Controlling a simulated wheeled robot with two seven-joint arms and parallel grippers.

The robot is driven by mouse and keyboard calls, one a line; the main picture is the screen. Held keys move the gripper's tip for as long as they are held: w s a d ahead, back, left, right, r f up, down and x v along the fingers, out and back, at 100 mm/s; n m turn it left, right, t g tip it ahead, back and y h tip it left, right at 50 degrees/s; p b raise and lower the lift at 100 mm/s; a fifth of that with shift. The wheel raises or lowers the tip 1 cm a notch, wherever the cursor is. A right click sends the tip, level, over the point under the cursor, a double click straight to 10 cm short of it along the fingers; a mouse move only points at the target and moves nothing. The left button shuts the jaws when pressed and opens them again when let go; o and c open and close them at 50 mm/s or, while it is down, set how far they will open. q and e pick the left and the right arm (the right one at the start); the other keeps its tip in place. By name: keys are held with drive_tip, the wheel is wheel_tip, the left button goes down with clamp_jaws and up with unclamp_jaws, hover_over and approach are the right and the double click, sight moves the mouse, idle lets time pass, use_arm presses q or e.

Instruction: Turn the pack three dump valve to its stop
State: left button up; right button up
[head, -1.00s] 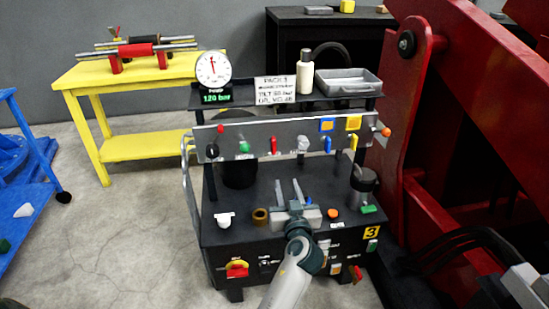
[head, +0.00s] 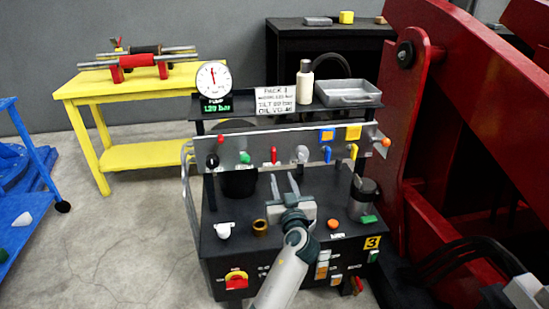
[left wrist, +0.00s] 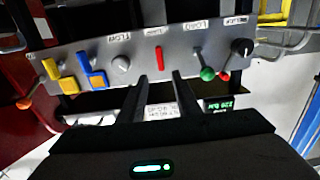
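The pack (head: 330,250) is a black hydraulic unit with a yellow 3 tag. Its grey sloping panel (head: 240,145) carries a row of controls. The likely dump valve is the slim red lever (head: 273,155) near the panel's middle; its label is too small to read surely. It stands upright in the left wrist view (left wrist: 159,58), where the panel appears upside down. My left gripper (head: 284,182) is open and empty, below and in front of the panel, apart from the lever. In the left wrist view its fingers (left wrist: 161,85) point toward the lever. My right gripper is not in view.
A green ball knob (left wrist: 207,73) and a round grey knob (left wrist: 120,64) flank the red lever. Blue (head: 327,152) and yellow (head: 353,150) levers sit further right. A metal canister (head: 362,200) stands on the pack's deck. A red machine frame (head: 405,130) is close on the right.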

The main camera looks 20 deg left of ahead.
sight(274, 157)
use_arm(q)
drive_tip(key=x, duration=1.3)
clamp_jaws()
